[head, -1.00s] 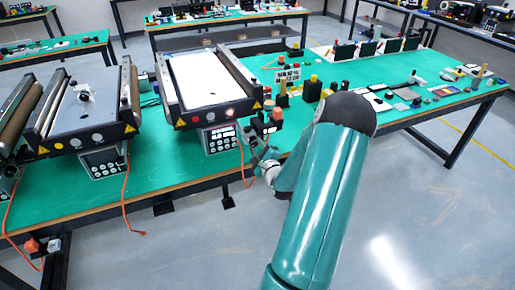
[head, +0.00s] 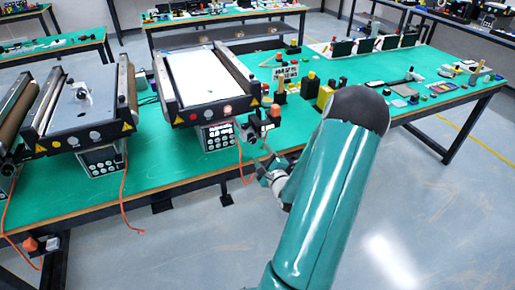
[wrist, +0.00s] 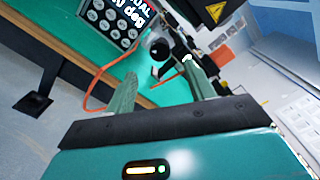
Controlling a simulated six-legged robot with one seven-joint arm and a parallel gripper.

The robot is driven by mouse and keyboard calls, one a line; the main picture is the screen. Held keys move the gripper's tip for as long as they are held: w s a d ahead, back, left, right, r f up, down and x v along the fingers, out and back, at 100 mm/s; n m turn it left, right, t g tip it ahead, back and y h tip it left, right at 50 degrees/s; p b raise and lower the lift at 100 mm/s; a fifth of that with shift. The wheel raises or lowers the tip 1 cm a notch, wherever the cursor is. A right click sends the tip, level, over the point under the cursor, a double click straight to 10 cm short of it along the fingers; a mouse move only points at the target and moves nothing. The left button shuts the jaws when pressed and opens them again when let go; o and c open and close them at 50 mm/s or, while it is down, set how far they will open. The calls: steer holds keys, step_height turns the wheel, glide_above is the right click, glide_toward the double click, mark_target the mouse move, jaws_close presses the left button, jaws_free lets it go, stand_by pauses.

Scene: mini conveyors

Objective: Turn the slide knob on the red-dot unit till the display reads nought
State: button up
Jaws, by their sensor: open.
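The red-dot unit (head: 215,82) is the conveyor with a white bed, with a red dot at the left of its front panel. Its keypad and display box (head: 218,136) hangs below. In the wrist view the display box (wrist: 112,22) is at the top left; its screen is cut off, and only "0 deg" reads clearly. A round black knob (wrist: 160,49) shows just beyond the fingertips; I cannot tell whether it is the slide knob. My gripper (wrist: 160,70) is open, its fingers apart and short of the knob. In the head view my gripper (head: 262,163) is by the table's front edge.
A second conveyor (head: 82,108) with a grey bed stands to the left. Orange cables (head: 124,190) hang over the table edge. A small black-and-orange device (head: 262,124) sits right of the display box. Small blocks and tools fill the table's right side.

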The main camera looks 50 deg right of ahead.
steer(key=v, duration=0.7)
steer(key=shift+s, duration=0.2)
steer(key=shift+a, duration=0.1)
